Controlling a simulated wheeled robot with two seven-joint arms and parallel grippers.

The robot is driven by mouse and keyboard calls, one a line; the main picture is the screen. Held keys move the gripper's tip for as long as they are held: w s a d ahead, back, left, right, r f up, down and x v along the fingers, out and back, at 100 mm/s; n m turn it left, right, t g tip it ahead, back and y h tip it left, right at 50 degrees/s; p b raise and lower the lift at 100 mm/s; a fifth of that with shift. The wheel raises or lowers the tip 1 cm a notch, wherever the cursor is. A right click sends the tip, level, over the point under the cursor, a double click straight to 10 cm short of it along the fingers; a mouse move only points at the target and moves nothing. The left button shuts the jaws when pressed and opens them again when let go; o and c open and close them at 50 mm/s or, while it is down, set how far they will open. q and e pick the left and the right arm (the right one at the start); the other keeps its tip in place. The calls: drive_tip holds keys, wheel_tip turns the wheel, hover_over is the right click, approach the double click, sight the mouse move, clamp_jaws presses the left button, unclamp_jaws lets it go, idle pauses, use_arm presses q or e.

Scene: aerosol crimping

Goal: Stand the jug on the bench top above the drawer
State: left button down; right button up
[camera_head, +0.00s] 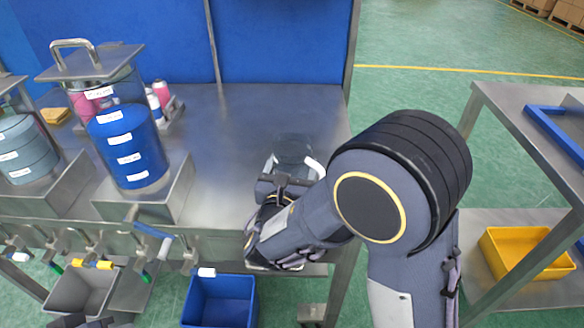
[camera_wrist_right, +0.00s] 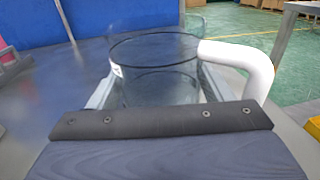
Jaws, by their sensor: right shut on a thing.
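The jug (camera_head: 293,150) is clear, with a white handle, over the right end of the steel bench top (camera_head: 225,125) in the head view. In the right wrist view the jug (camera_wrist_right: 152,78) looks upright, its handle on the right. My right gripper (camera_head: 287,178) is shut on the jug, with grey fingers along both sides of its body. My forearm hides its lower part, and I cannot tell whether its base touches the bench. A dark part at the head view's bottom left edge may be my left gripper (camera_head: 88,322); its jaws do not show. I cannot make out the drawer.
Tanks with blue (camera_head: 128,148) and grey-blue (camera_head: 24,150) contents stand on steel stands at left. Valves line the bench front above a blue bin (camera_head: 219,300) and a grey bin (camera_head: 82,290). The middle bench top is clear. A steel rack (camera_head: 520,125) stands at right.

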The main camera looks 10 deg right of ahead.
drive_tip(key=shift+f, duration=0.15)
drive_tip(key=o, duration=1.1)
drive_tip(key=shift+c, duration=0.2)
drive_tip(key=shift+r, duration=0.2)
drive_tip(key=shift+s+a, duration=0.15)
drive_tip(key=shift+s, duration=0.05)
drive_tip(key=v, duration=1.1)
drive_tip(key=shift+s, duration=0.3)
drive_tip(key=shift+a, duration=0.1)
